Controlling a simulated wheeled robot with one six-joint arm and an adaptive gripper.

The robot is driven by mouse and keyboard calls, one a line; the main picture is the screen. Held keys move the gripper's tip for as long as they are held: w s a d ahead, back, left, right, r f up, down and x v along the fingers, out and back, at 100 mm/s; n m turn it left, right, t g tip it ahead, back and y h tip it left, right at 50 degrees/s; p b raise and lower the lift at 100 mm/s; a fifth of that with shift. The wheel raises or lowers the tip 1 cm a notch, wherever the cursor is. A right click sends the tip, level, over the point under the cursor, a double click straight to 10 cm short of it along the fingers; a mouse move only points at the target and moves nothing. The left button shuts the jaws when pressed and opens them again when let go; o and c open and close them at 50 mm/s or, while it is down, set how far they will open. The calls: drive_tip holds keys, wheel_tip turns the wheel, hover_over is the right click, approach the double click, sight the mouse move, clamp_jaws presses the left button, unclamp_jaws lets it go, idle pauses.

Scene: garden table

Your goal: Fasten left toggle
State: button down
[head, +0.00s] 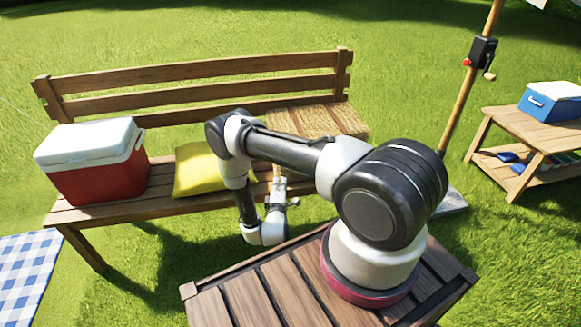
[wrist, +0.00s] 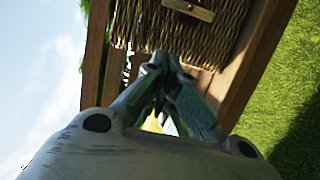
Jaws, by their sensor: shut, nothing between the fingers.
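A wicker basket (head: 312,120) stands on the right part of the wooden bench, its lid down. Its woven front shows at the top of the wrist view (wrist: 150,25), with a wooden toggle (wrist: 190,9) on a pale strip near the upper edge. I cannot tell whether this toggle is the left one, or whether it is fastened. My gripper (wrist: 162,58) is shut and empty, its tips near the basket's woven edge and apart from the toggle. In the head view my gripper (head: 280,185) is in front of the basket, and my arm hides part of the basket.
The bench (head: 90,212) also holds a red cooler with a white lid (head: 95,165) and a yellow cushion (head: 197,172) left of the basket. A wooden pole (head: 462,100) stands to the right. A side table (head: 495,125) with a blue cooler (head: 552,103) is farther right.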

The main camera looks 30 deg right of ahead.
drive_tip(key=w+d, duration=0.7)
drive_tip(key=d, duration=0.1)
drive_tip(key=shift+w+d, duration=0.3)
drive_tip(key=shift+d, duration=0.1)
drive_tip(key=shift+d, duration=0.1)
